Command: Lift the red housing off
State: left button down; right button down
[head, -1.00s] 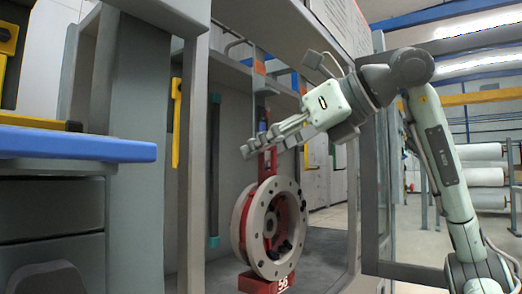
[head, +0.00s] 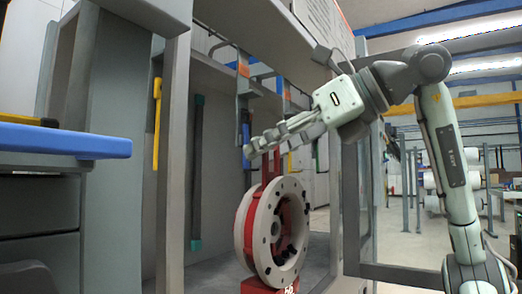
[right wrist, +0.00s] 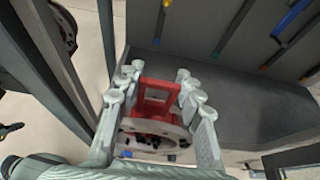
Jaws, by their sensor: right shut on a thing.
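The red housing (head: 243,225) carries a round grey flange (head: 254,240) with bolt holes, and a red block numbered 56 shows at its foot. It hangs upright from a red frame (head: 271,165). My right gripper (head: 260,147) is at the top of this frame in the head view. In the right wrist view the red frame (right wrist: 157,92) lies between the fingers of my right gripper (right wrist: 155,82), which is shut on it. A hanger with a blue part (head: 246,135) shows left of the fingertips. My left gripper is out of view.
A grey steel frame (head: 178,150) stands left of the housing, and a blue-edged bench (head: 65,142) is further left. A grey post (head: 350,190) stands close to the right. Other hangers (head: 287,100) hang behind. A grey surface (right wrist: 255,120) lies below in the wrist view.

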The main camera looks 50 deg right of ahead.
jog(key=shift+s+d+r, duration=0.1)
jog(key=shift+s, duration=1.25)
jog(key=shift+s+d+r, duration=0.1)
jog(key=shift+s, duration=1.2)
